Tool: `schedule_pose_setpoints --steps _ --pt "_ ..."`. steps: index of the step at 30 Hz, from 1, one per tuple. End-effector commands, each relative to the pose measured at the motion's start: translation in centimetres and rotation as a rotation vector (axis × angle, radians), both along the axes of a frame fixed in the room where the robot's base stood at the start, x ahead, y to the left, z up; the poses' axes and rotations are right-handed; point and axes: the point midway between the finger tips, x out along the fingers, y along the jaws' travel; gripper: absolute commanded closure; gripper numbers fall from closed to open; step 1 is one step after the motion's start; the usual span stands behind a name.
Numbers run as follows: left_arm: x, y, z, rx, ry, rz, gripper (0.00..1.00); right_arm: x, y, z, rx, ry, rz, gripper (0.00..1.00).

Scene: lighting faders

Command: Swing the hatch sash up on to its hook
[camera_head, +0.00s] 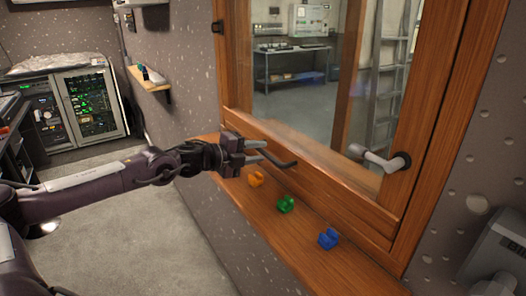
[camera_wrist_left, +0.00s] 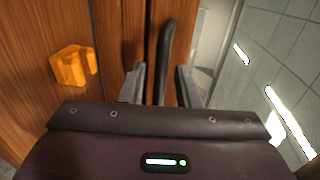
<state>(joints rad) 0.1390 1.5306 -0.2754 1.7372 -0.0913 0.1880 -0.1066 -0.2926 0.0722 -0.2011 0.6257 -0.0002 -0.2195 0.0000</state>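The hatch sash (camera_head: 340,185) is a wooden frame with a glass pane; it hangs down and looks closed in its surround. A black bar handle (camera_head: 280,160) sticks out at its lower rail. My left gripper (camera_head: 256,151) is at this handle. In the left wrist view the handle (camera_wrist_left: 167,55) stands between the two fingers (camera_wrist_left: 160,85), with gaps beside it, so the gripper is open around it. A grey lever (camera_head: 375,157) on a black mount sits at the frame's right side. I cannot make out which part is the hook. My right gripper is out of view.
A wooden sill (camera_head: 265,220) runs below the sash. It carries an orange clip (camera_head: 256,179), a green clip (camera_head: 286,204) and a blue clip (camera_head: 328,239). A grey box (camera_head: 497,245) is on the wall at right. Open floor (camera_head: 150,235) lies at left.

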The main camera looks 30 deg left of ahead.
Motion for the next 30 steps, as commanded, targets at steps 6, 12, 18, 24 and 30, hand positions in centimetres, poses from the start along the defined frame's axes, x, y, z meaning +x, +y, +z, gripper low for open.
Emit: schedule_pose_setpoints --steps 6,12,18,24,30 --pt "1.1 -0.7 0.0 -0.004 -0.002 -0.006 0.71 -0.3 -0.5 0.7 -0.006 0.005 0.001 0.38" --pt "1.5 -1.3 -0.3 -0.001 0.003 -0.016 0.71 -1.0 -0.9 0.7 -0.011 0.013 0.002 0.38" --pt "1.6 -1.4 -0.3 0.0 0.003 -0.016 0.71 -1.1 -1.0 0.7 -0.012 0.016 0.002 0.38" --pt "1.6 -1.3 -0.3 0.0 0.003 -0.016 0.86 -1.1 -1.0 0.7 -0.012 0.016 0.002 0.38" --pt "1.6 -1.3 -0.3 0.0 0.003 -0.016 1.0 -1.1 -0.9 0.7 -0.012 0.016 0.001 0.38"
